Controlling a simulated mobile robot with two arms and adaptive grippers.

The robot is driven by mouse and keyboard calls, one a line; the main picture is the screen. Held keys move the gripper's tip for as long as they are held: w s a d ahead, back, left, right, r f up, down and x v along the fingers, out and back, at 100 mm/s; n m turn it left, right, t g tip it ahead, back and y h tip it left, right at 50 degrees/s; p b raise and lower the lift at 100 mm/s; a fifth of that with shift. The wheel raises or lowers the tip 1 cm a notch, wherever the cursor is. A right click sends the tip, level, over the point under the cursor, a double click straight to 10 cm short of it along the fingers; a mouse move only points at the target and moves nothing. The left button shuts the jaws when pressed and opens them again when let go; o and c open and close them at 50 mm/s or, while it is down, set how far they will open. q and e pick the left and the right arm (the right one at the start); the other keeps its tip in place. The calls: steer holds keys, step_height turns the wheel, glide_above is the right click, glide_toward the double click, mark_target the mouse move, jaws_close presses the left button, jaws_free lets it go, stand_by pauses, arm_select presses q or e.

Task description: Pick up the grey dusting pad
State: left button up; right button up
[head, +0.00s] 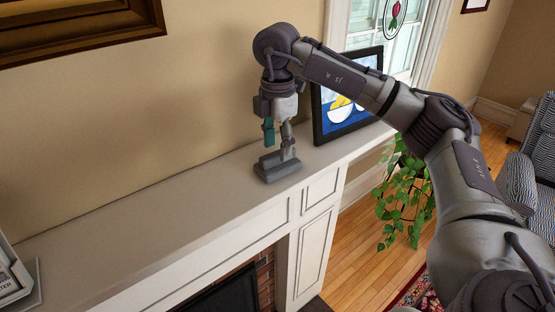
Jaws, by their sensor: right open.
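The grey dusting pad (277,170) lies on the white mantel shelf, a small block with a narrower raised part on top. My right gripper (279,146) comes down from above, pointing at the pad. Its fingers are apart, one with a teal face on the left and a grey one on the right. The right finger reaches down close to the pad's top; I cannot tell whether it touches. The gripper's body hides little of the pad. My left gripper is out of view.
The mantel shelf (150,222) is clear left of the pad. A framed picture (345,113) stands on it just right of my gripper. A light-coloured object (14,275) sits at the far left. A leafy plant (400,190) is beyond the mantel's right end.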

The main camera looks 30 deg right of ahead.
step_height(320, 180, down, 2)
steer(key=shift+s+d+f, duration=0.1)
steer(key=shift+s, duration=0.05)
steer(key=shift+f, duration=0.2)
jaws_close()
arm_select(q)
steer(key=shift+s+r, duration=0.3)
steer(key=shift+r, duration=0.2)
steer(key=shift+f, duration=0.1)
arm_select(e)
steer(key=shift+r, duration=0.15)
